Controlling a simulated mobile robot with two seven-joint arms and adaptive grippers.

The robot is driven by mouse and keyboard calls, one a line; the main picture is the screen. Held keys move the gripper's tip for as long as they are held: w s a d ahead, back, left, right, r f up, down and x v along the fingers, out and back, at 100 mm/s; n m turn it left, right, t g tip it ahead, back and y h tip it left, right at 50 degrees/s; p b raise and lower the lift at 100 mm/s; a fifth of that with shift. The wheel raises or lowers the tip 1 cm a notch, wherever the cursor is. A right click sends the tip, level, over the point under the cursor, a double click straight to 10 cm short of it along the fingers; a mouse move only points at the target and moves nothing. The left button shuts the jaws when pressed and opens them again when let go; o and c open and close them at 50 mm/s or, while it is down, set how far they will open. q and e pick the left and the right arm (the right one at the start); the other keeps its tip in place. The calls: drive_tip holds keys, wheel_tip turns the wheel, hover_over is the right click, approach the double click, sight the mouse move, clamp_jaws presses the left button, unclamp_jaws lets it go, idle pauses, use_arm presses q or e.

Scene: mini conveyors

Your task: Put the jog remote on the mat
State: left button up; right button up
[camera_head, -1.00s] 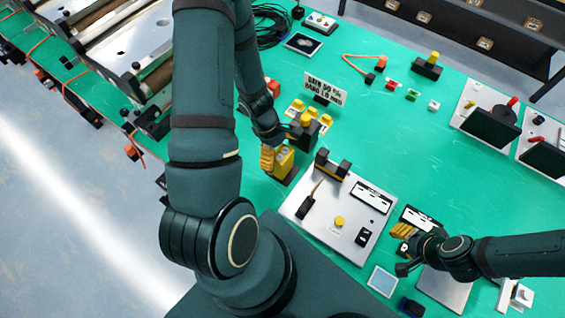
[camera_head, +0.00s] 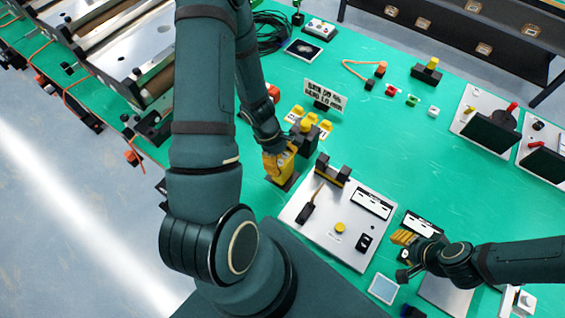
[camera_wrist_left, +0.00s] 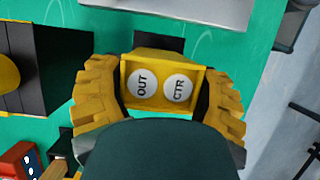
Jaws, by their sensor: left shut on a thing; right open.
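The jog remote, which I take to be the yellow box with white OUT and CTR buttons (camera_wrist_left: 161,88), sits between the fingers of my left gripper (camera_wrist_left: 158,97). In the head view the left gripper (camera_head: 277,165) is shut on it and mostly covers it. Just below it is a small dark pad (camera_head: 287,183), possibly the mat; a dark patch (camera_wrist_left: 158,44) also shows behind the remote in the wrist view. I cannot tell whether the remote touches the pad. My right gripper (camera_head: 403,238) is open and empty at the right, near a black-and-white panel (camera_head: 421,222).
A white control plate (camera_head: 323,237) lies right of the remote. Yellow-topped parts (camera_head: 307,126) and a lettered sign (camera_head: 325,95) stand behind it. A grey tablet (camera_head: 383,288) lies at the front. The green table (camera_head: 440,160) is clear at centre right.

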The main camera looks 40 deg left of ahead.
use_arm(q)
wheel_tip(320, 180, up, 10)
drive_tip(key=p, duration=0.2)
drive_tip(key=shift+f+p, duration=0.15)
drive_tip(key=shift+p, duration=0.15)
drive_tip(key=s+a+n+t+y, duration=0.1)
drive_tip(key=s+a+n+t, duration=0.1)
drive_tip(key=s+a+n, duration=0.45)
drive_tip(key=s+a+n+t+y, duration=0.1)
drive_tip(key=a+n, duration=0.2)
drive_tip(key=a, duration=0.7)
drive_tip(key=shift+m, duration=0.25)
wheel_tip(320, 180, down, 10)
drive_tip(key=shift+s+a+f+b, duration=0.15)
drive_tip(key=shift+b, duration=1.05)
